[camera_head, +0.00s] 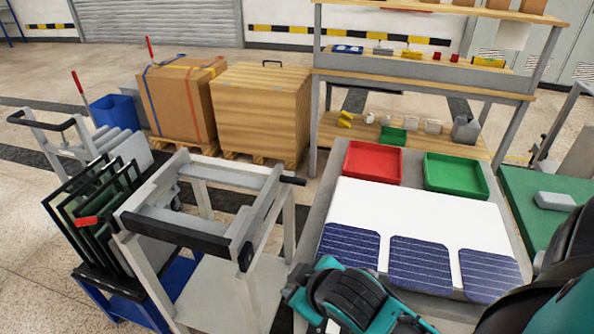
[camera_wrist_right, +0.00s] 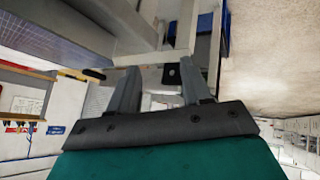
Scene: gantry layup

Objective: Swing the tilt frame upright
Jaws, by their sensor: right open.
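The tilt frame (camera_head: 210,205) is a grey rectangular frame on a pale stand (camera_head: 225,290) at left centre in the head view. It lies roughly flat, with a black bar (camera_head: 175,233) along its near edge and a black handle end (camera_head: 293,181) sticking out at its right. In the right wrist view my right gripper (camera_wrist_right: 162,78) is open, its two grey fingers apart. A small dark square piece (camera_wrist_right: 171,73) shows between the fingers; I cannot tell how deep it lies. Pale frame or stand members fill the area above it. My left gripper is not in view.
Left of the stand, a blue-based cart (camera_head: 105,285) holds several dark-framed panels (camera_head: 110,205). Right of it, a table carries a white sheet (camera_head: 415,215), solar cells (camera_head: 420,262), a red tray (camera_head: 373,162) and a green tray (camera_head: 456,175). Boxes (camera_head: 260,110) stand behind.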

